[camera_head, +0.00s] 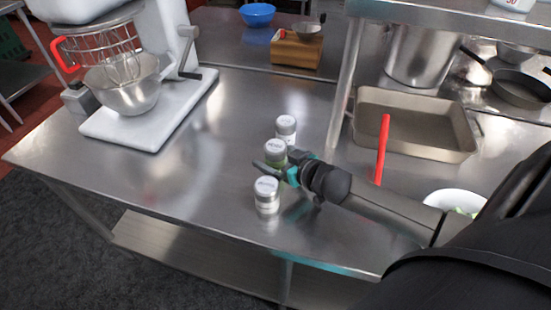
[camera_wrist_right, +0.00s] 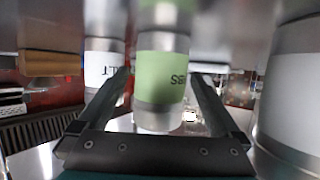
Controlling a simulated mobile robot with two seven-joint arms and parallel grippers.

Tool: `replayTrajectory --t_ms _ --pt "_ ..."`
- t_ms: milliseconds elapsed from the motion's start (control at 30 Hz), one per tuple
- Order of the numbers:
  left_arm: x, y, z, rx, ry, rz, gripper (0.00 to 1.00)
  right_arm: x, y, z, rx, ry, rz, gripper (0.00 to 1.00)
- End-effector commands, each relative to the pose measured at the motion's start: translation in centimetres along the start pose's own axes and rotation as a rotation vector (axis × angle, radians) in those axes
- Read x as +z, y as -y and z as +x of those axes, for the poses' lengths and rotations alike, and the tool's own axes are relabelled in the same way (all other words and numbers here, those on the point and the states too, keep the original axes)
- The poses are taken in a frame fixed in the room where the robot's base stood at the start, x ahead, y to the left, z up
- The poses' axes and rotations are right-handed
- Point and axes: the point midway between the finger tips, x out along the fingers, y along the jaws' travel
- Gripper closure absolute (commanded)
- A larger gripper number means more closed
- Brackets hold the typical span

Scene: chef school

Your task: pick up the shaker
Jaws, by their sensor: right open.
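Three metal-topped shakers stand upright in a row on the steel table. The middle one, a green-labelled shaker (camera_head: 275,153), also shows in the right wrist view (camera_wrist_right: 162,75). A white-labelled shaker (camera_head: 286,128) stands behind it, and another white-labelled shaker (camera_head: 266,195) stands in front, nearest the table edge. My right gripper (camera_head: 272,170) is open at the green shaker, low over the table. In the wrist view the green shaker stands between the two fingers, with a gap visible beside it. The fingers partly hide its lower part in the head view. My left gripper is out of view.
A white stand mixer with a steel bowl (camera_head: 130,88) stands at the left. A baking pan (camera_head: 413,122) with a red handle in front of it (camera_head: 382,148) and a white bowl (camera_head: 455,201) are at the right. The steel table (camera_head: 190,185) is clear left of the shakers.

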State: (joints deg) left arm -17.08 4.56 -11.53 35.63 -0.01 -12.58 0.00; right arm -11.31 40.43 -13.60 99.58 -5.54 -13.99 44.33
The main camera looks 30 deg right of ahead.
Motion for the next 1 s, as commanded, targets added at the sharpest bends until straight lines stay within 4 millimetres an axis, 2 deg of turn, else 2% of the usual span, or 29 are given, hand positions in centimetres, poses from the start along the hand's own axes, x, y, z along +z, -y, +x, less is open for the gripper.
replayTrajectory --t_ms 100,300,633,1000 --pt "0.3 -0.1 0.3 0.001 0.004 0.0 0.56 -0.1 0.0 1.5 0.001 -0.001 0.0 0.0" --pt "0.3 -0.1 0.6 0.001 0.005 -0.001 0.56 -0.1 0.0 3.0 0.0 0.0 0.0 0.0" --pt "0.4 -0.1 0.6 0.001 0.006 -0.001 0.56 -0.1 0.1 3.2 -0.001 0.001 0.0 0.01" --pt "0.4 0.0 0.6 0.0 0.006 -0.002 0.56 -0.1 0.1 3.2 -0.001 0.001 0.0 0.43"
